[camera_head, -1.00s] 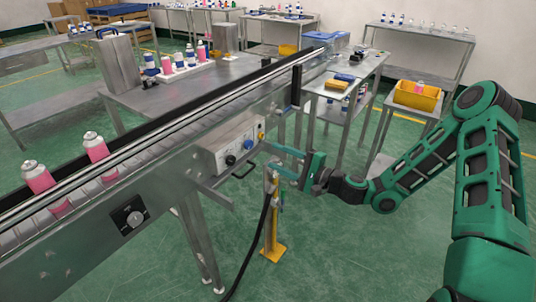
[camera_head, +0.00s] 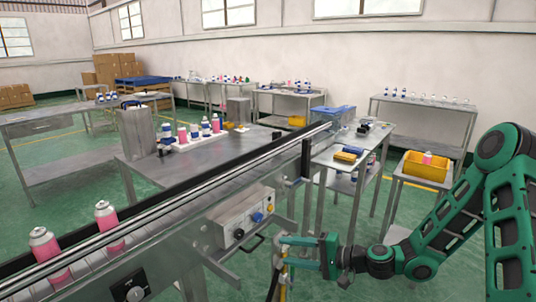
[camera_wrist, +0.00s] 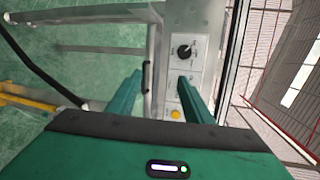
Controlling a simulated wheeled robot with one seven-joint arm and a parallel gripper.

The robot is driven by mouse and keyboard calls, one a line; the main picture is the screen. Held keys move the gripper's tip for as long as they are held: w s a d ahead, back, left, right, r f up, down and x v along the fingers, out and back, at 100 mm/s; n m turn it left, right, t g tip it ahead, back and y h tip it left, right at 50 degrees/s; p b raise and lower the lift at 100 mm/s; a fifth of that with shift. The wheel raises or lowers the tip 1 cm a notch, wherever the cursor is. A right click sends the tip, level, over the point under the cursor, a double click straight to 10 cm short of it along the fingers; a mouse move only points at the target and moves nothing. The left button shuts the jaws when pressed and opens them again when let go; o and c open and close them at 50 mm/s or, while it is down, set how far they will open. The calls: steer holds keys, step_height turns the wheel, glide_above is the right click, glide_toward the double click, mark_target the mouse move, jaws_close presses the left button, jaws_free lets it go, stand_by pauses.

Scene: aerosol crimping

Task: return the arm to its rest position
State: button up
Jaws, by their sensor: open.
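My gripper (camera_head: 284,252) is at the end of my green arm, which reaches in from the right in the head view. It is beside the conveyor's control box (camera_head: 242,217), in front of its right end. In the wrist view my gripper (camera_wrist: 158,92) shows two green fingers spread apart with nothing between them. Beyond the fingers the wrist view shows the control box face (camera_wrist: 181,65) with a black knob and a yellow button. I cannot tell whether a finger touches the box or its handle.
The conveyor (camera_head: 180,232) runs diagonally and carries two pink cans (camera_head: 107,225). A yellow bin (camera_head: 426,170) stands on a side table near my arm. A small metal table (camera_head: 350,162) stands behind my gripper. Open green floor (camera_head: 380,208) lies between the tables.

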steer(key=s+d+r+n+g+h, duration=0.1)
steer(key=s+d+n+g+h, duration=0.15)
steer(key=s+d+h, duration=0.55)
steer(key=s+d+n+g+h, duration=0.25)
steer(key=s+d, duration=0.35)
steer(key=d, duration=0.7)
steer(key=s+d+r+m+h, duration=0.1)
steer(key=s+d+r, duration=0.3)
steer(key=s, duration=0.2)
steer(key=s+d+r+m+g, duration=0.1)
steer(key=s+d+r+m, duration=0.1)
steer(key=s+d+r, duration=0.2)
steer(key=s+d+r+m+h, duration=0.1)
steer(key=s+d+r, duration=0.3)
steer(key=s, duration=0.6)
steer(key=shift+s+r+m+g+h, duration=0.25)
steer(key=shift+r+m+g+h, duration=0.05)
steer(key=shift+r+m+h, duration=0.1)
